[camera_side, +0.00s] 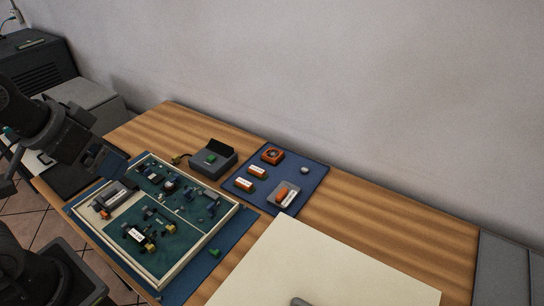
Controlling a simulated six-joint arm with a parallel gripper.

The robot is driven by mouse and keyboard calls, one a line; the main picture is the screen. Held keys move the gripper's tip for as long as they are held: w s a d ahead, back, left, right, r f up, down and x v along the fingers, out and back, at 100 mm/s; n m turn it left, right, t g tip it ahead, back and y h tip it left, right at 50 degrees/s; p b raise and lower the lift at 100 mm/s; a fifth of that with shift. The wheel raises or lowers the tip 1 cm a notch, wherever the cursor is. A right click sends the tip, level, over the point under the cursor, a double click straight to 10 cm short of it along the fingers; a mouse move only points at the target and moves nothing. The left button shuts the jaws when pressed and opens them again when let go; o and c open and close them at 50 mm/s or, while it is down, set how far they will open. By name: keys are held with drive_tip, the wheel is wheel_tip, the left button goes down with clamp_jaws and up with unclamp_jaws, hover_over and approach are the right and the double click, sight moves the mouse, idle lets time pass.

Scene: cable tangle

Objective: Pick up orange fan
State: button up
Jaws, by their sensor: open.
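The orange fan (272,154) is a small square block with a dark round middle. It lies at the far-left corner of the blue mat (312,172), on the wooden table. My gripper (117,166) is at the left, by the left edge of the framed board, well apart from the fan. It is open, and I see nothing held in it. Its fingers are dark and small, so their detail is hard to make out.
Two orange-and-white blocks (257,171), a clear-edged orange piece (285,194) and a pale round piece (304,170) share the mat. A grey box (212,160) stands left of it. The framed board (208,246) holds several parts. A cream sheet (322,270) lies in front.

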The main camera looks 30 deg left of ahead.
drive_tip(key=w+r+g, duration=0.1)
drive_tip(key=w+r, duration=0.4)
drive_tip(key=w, duration=0.8)
drive_tip(key=g, duration=0.3)
hover_over(273, 153)
drive_tip(key=s, duration=0.1)
drive_tip(key=f, duration=2.8)
drive_tip(key=shift+d+f, duration=0.2)
drive_tip(key=shift+d, duration=0.1)
drive_tip(key=shift+w+a+f, duration=0.1)
drive_tip(key=shift+w+f, duration=0.05)
drive_tip(key=shift+f, duration=0.8)
drive_tip(key=shift+w+a+f, duration=0.1)
drive_tip(key=shift+w+f, duration=0.05)
drive_tip(key=shift+f, duration=0.8)
drive_tip(key=shift+w+a+f, duration=0.1)
drive_tip(key=shift+w+f, duration=0.05)
drive_tip(key=shift+f, duration=0.8)
